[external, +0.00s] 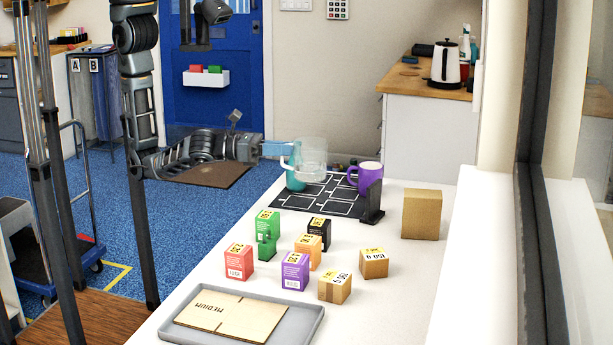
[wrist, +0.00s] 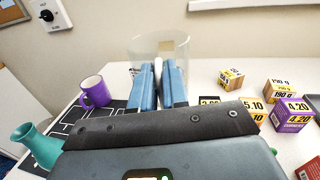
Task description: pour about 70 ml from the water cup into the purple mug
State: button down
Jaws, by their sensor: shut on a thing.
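The water cup (external: 312,160) is a clear, wide cup, held above the black mat. My gripper (external: 290,150) is shut on its near side; the blue fingers reach the cup (wrist: 160,46) in the wrist view. The cup looks about upright; I cannot make out its water level. The purple mug (external: 366,179) stands upright at the mat's right end, right of the cup and apart from it. In the wrist view the mug (wrist: 95,92) is left of my gripper (wrist: 158,68). I cannot tell what is inside the mug.
A teal vessel (external: 295,181) stands on the black mat (external: 330,199), partly behind the held cup. A dark stand (external: 372,203) is close in front of the mug. Several small boxes, a larger carton (external: 421,214) and a grey tray (external: 300,333) occupy the white table.

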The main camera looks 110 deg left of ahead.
jog(key=w+a+n+y, duration=0.1)
jog(key=w, duration=0.2)
jog(key=w+a+n+g+y+p, duration=0.1)
jog(key=w+y, duration=0.1)
jog(key=w, duration=0.1)
jog(key=w+a+n+y+p, duration=0.1)
jog(key=w+a, duration=0.1)
jog(key=w, duration=0.1)
jog(key=shift+a+r+g+y, duration=0.1)
jog(key=shift+g+y, duration=0.2)
jog(key=shift+y, duration=0.1)
jog(key=w+a+r+n+g+y+p, duration=0.2)
jog(key=w+a+n+g+y, duration=0.15)
jog(key=w+a, duration=0.3)
jog(key=shift+t+y, duration=0.25)
jog(key=shift+y, duration=0.2)
jog(key=f, duration=0.4)
jog(key=shift+w+d+f, duration=0.15)
jog(key=shift+w+d, duration=0.15)
jog(key=shift+a, duration=0.1)
